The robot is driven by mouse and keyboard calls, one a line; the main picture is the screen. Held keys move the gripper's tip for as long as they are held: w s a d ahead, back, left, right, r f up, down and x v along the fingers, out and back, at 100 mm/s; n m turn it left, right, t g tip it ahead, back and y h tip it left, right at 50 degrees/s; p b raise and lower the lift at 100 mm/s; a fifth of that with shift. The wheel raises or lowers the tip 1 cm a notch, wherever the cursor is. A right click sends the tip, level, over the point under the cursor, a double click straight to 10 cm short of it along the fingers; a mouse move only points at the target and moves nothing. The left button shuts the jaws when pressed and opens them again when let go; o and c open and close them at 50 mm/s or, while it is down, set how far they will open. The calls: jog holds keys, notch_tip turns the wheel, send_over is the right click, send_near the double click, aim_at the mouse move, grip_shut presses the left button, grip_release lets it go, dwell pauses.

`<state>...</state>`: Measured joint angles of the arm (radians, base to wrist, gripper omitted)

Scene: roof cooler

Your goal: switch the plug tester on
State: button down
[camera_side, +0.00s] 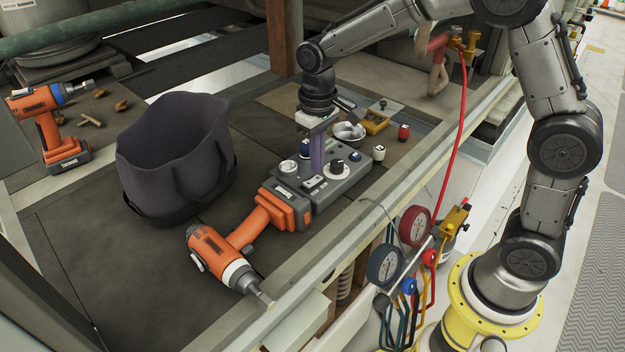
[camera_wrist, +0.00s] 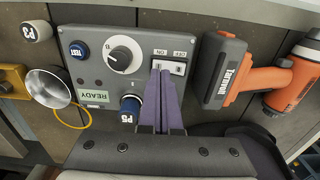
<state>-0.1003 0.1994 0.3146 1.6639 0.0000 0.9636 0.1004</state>
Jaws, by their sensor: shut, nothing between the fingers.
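The plug tester (camera_side: 352,178) is a grey box on the dark bench. In the wrist view its panel (camera_wrist: 75,42) has a knob (camera_wrist: 122,56), a blue TEST button (camera_wrist: 78,50), a green READY label (camera_wrist: 94,95) and a pale switch (camera_wrist: 176,67) marked ON and OFF. My gripper (camera_wrist: 166,72) is shut and empty, with purple fingertips at the switch on its ON side; I cannot tell whether they touch it. The fingers partly hide the switch, so its position is unclear. In the side view my gripper (camera_side: 316,174) points down over the tester. A blue plug P5 (camera_wrist: 130,105) stands on the panel.
An orange drill (camera_side: 258,226) lies against the tester's left end. A dark bag (camera_side: 172,150) stands further left. A metal bowl (camera_side: 348,132), yellow block (camera_side: 375,122), white plug (camera_side: 379,152) and red plug (camera_side: 404,132) sit behind and to the right. A red hose (camera_side: 457,130) hangs at the bench edge.

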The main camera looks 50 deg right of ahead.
jog(key=shift+r, duration=2.55)
notch_tip(320, 180, up, 7)
jog(key=t, duration=0.2)
send_over(318, 178)
jog(key=s+d, duration=0.1)
jog(key=s, duration=0.2)
jog(key=s+d+r+t, duration=0.2)
jog(key=s+r, duration=0.2)
jog(key=s, duration=0.5)
jog(key=s+f+t, duration=0.1)
jog(key=s+f, duration=0.4)
jog(key=s, duration=0.7)
jog(key=shift+d+f+t, duration=0.25)
jog(key=shift+d+t, duration=0.05)
jog(key=shift+d, duration=0.15)
